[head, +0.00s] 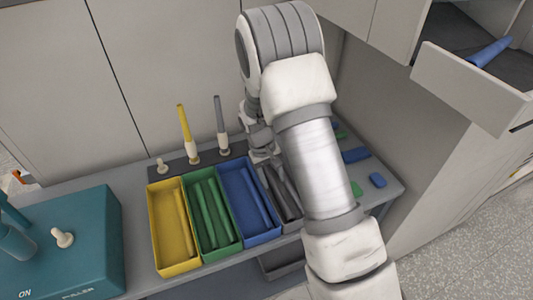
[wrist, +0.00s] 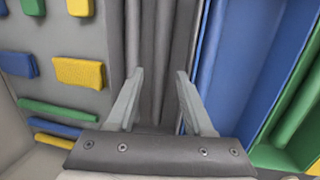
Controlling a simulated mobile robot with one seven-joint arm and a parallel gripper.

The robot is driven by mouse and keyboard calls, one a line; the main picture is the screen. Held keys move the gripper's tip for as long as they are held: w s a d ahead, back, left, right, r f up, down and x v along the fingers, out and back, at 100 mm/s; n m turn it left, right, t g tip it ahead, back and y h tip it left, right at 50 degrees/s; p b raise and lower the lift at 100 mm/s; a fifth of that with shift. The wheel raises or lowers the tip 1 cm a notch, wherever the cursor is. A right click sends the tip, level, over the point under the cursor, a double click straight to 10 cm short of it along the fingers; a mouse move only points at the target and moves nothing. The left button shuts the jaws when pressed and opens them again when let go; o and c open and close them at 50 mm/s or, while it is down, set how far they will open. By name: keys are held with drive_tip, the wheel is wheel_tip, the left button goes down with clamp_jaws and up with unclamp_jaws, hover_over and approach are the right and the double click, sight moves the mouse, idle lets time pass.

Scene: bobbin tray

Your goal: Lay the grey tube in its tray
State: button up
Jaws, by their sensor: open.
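The grey tray (head: 297,222) is at the right end of the tray row, partly hidden by my arm. Grey tubes (head: 281,190) lie lengthwise in it. In the wrist view, the grey tubes (wrist: 149,40) run up the picture beyond my fingertips, beside the blue tray (wrist: 205,45). My gripper (wrist: 156,75) is open over the grey tray, its fingers spread at either side of the tubes. Whether the fingers touch anything is unclear. Another grey tube (head: 220,115) stands upright on a peg in the rack behind the trays.
A yellow tube (head: 185,125) stands on another peg; one peg (head: 161,166) is bare. Yellow (head: 153,235), green (head: 218,251) and blue trays hold tubes. Coloured blocks (head: 377,180) lie right of the grey tray. A teal machine (head: 90,240) is left; an open drawer (head: 470,85) is upper right.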

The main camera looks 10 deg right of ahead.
drive_tip(key=p+v, duration=0.6)
drive_tip(key=v, duration=1.7)
drive_tip(key=shift+p, duration=0.3)
drive_tip(key=shift+r, duration=0.1)
